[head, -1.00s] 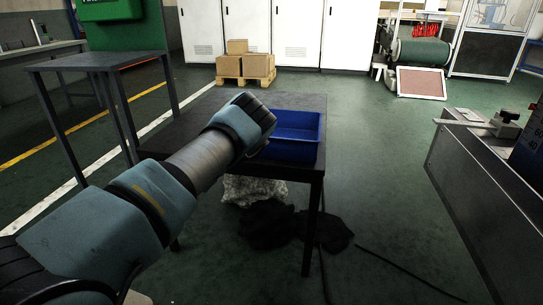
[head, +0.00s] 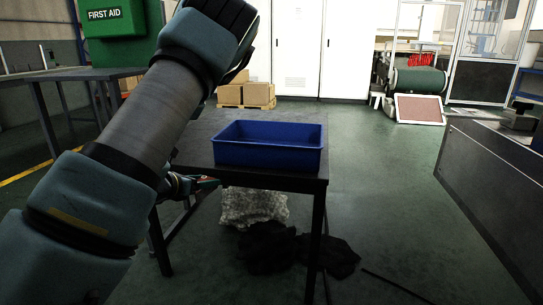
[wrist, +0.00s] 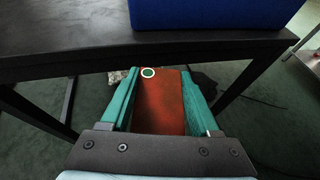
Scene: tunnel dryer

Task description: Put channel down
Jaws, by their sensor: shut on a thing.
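The channel (wrist: 162,105) is a rust-red piece with a white ring and green dot near its far end. My gripper (wrist: 160,85) is shut on it, with a green finger along each side. In the head view my gripper (head: 195,186) shows small and partly hidden behind my arm, near the dark table's front edge. The wrist view shows the channel's far end just short of the table edge, apparently lower than the tabletop; the exact gap is unclear.
The dark table (head: 196,128) carries a blue bin (head: 268,155) near its right front corner. A pale bundle (head: 250,206) and black cloth (head: 268,248) lie beneath. Tabletop left of the bin is partly hidden by my arm.

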